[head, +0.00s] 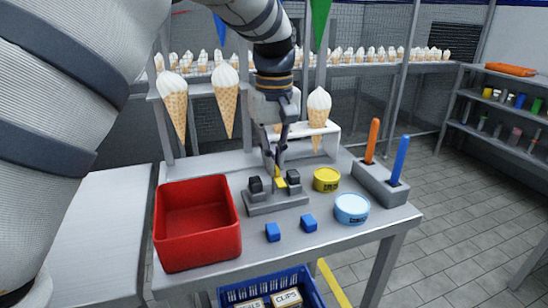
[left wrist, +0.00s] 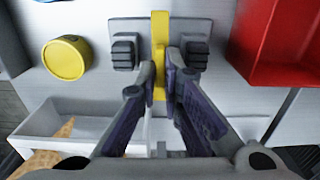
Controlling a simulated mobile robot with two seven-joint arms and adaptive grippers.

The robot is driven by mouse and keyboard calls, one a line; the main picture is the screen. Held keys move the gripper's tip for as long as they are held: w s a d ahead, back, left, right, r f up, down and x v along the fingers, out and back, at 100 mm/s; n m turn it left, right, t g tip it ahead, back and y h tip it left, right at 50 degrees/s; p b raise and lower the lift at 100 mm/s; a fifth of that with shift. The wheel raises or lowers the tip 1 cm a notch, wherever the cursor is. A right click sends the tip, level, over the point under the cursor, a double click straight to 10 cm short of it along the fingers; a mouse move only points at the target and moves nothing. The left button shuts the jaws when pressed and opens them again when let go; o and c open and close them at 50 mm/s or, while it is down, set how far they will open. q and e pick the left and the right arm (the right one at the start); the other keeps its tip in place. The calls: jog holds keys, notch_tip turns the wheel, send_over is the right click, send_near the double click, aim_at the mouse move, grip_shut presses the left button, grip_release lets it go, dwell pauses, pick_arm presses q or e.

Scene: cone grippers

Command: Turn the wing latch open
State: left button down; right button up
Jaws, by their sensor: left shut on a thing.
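The wing latch is a yellow bar (head: 279,181) on a grey base plate (head: 262,207), between two dark ribbed blocks (head: 255,185). In the left wrist view the yellow bar (left wrist: 160,35) runs up the picture between the blocks. My left gripper (head: 274,166) reaches down onto the latch from behind. Its purple-padded fingers (left wrist: 160,88) stand on either side of the near end of the bar and are shut on it. The gripper hides part of the latch in the head view. My right gripper is not in view.
A red bin (head: 198,262) stands left of the latch. Two blue blocks (head: 272,232) lie in front of it. A yellow tin (head: 326,179), a blue-white tin (head: 351,208) and a grey holder (head: 372,187) with orange and blue handles stand right. A cone stand (head: 330,133) is behind.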

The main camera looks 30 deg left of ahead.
pick_arm(q)
jog(key=c, duration=1.7)
grip_release()
notch_tip(320, 180, up, 12)
